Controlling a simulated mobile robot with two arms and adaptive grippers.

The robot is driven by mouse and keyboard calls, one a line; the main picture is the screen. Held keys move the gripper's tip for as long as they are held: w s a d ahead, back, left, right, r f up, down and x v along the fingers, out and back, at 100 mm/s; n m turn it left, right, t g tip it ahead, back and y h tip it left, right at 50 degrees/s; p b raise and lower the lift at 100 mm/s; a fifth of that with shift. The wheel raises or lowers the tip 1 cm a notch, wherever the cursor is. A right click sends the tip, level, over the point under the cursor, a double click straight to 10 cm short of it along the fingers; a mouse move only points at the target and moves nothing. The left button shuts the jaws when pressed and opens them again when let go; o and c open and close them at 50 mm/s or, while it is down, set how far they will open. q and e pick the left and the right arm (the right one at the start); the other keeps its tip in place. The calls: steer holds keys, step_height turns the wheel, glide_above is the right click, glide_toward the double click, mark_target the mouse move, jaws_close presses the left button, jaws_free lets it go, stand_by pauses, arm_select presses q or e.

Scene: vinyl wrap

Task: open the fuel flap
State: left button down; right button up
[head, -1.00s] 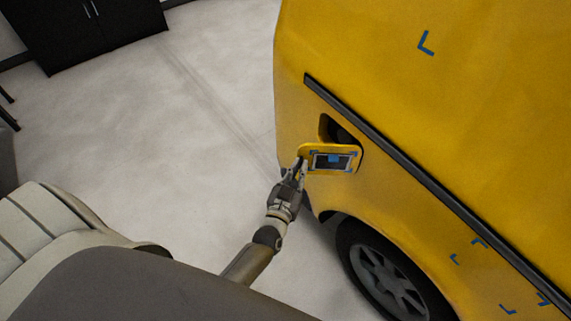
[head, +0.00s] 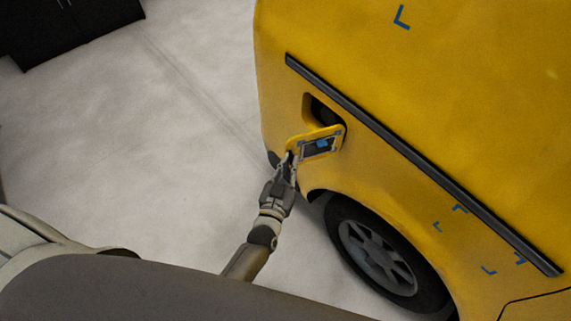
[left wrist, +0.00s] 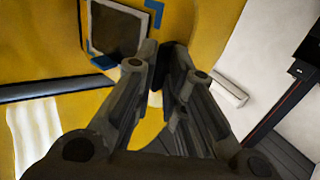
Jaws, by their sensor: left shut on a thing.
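The yellow fuel flap (head: 325,134) stands swung out from the side of the yellow vehicle (head: 400,150) in the head view. A dark panel with blue corner marks is on the flap's face. The dark fuel opening (head: 321,109) shows behind and above it. My left gripper (head: 290,157) is shut on the flap's free outer edge. In the left wrist view the fingers (left wrist: 165,75) come together at a yellow surface, beside a dark panel (left wrist: 118,27) with blue marks; the exact contact is hidden. My right gripper is not in view.
A wheel (head: 378,255) sits below the flap. A black trim strip (head: 420,160) runs along the vehicle's side above it. Pale floor (head: 170,150) is clear to the left. A black cabinet (head: 70,30) stands at the far upper left.

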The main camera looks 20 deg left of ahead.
arm_select(q)
steer(key=shift+w+d+r, duration=0.15)
steer(key=shift+d+r, duration=0.15)
steer(key=shift+d, duration=0.4)
steer(key=c, duration=1.7)
jaws_free()
steer(key=shift+o, duration=0.5)
steer(key=shift+w+d+f, duration=0.1)
steer(key=shift+w+d, duration=0.1)
steer(key=shift+d, duration=0.05)
steer(key=shift+a, duration=0.1)
steer(key=shift+s, duration=0.2)
steer(key=s, duration=1.2)
steer(key=shift+a+f, duration=0.2)
steer(key=shift+a, duration=0.15)
steer(key=shift+f, duration=0.1)
